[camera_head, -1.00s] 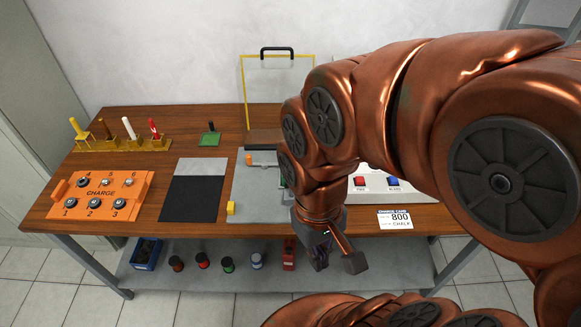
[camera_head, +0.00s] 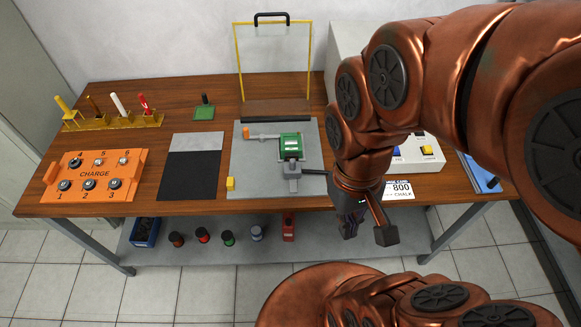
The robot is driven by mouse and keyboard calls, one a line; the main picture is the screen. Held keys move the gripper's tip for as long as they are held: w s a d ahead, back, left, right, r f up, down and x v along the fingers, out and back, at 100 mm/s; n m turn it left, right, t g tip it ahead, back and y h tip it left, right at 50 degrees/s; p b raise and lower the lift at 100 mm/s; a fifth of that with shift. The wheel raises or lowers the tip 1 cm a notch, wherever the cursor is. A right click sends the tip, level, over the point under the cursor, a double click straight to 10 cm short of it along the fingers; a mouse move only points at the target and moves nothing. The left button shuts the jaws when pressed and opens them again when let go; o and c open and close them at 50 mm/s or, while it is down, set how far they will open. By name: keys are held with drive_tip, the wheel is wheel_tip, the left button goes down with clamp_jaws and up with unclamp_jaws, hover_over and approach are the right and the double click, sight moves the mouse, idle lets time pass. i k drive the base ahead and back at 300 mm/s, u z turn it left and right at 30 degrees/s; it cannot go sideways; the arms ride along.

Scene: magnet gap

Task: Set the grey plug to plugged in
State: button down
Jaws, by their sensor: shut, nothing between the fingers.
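A dark grey piece (camera_head: 292,174) projects toward the front from a green block (camera_head: 290,146) on a grey plate (camera_head: 247,180). I cannot tell whether it is the grey plug, or whether it is seated. An orange charge box (camera_head: 90,173) at the left has several numbered positions with round dark grey fittings, too small to tell if any is a plug. My gripper (camera_head: 367,230) points down beyond the table's front edge, right of the grey plate. It is shut, empty and apart from everything on the table.
A yellow frame with a black handle (camera_head: 271,17) stands behind the plate. A small yellow block (camera_head: 230,184) lies on the plate's front left. A white button box (camera_head: 420,152) stands right, partly behind my arm. A black and grey mat (camera_head: 190,175) lies left of the plate.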

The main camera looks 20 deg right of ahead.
sight(292, 171)
drive_tip(key=u, duration=0.35)
drive_tip(key=k, duration=0.45)
drive_tip(key=u, duration=1.45)
